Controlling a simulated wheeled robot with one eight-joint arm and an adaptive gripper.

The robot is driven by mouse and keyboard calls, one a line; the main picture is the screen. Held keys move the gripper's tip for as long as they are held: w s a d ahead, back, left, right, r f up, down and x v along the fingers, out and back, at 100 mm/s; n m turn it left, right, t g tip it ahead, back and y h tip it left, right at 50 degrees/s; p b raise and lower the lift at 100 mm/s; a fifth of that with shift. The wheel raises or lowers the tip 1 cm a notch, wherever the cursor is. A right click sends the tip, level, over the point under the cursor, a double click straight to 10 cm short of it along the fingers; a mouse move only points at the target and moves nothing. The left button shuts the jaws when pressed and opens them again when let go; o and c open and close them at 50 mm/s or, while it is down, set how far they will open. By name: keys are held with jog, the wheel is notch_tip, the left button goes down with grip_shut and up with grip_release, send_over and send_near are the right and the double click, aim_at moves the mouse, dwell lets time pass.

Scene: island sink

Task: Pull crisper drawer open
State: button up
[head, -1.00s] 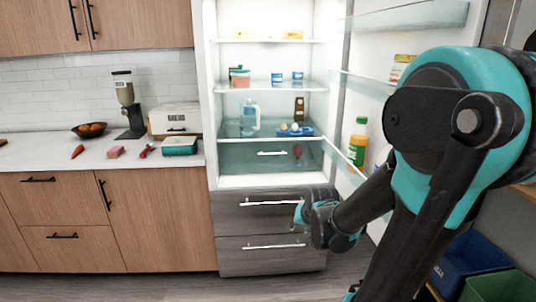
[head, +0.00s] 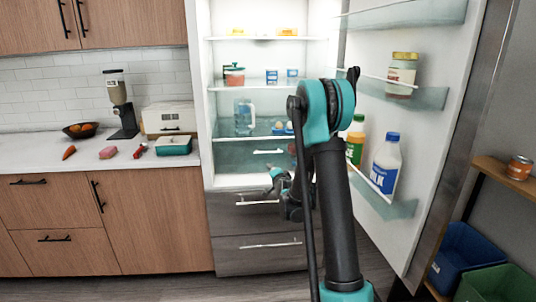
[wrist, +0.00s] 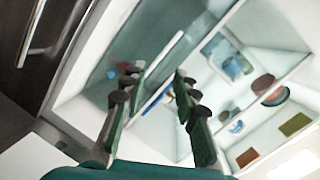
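The crisper drawer (head: 236,162) is the clear teal-tinted drawer at the bottom of the open fridge, with a pale horizontal handle (head: 268,151). It looks shut, and a round reddish thing shows dimly through it in the wrist view. In that view its teal front (wrist: 118,55) and pale handle (wrist: 168,58) lie ahead, slanted by the camera's roll. My gripper (head: 278,178) is in front of and below the crisper in the head view. In the wrist view my gripper (wrist: 158,80) has its fingers apart, with nothing between them. The handle appears beyond the fingertips; the exact gap is unclear.
The fridge door (head: 440,130) stands open at right, its shelves holding a milk bottle (head: 386,165) and a jar (head: 401,75). Grey lower drawers (head: 240,255) sit below the crisper. Shelves above hold a pitcher (head: 243,117) and containers. A counter (head: 40,155) is at left.

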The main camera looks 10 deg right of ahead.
jog(key=w+f+m+t+h, duration=0.1)
jog(key=w+f+m+t, duration=0.35)
jog(key=w, duration=0.25)
jog(key=m, duration=0.2)
send_near(264, 144)
jog(key=shift+h, duration=0.3)
jog(key=w, duration=0.2)
jog(key=w+d+f, duration=0.1)
jog(key=w, duration=0.3)
jog(key=shift+w+d+f, duration=0.1)
jog(key=shift+d+f, duration=0.05)
jog(key=shift+d, duration=0.15)
grip_shut()
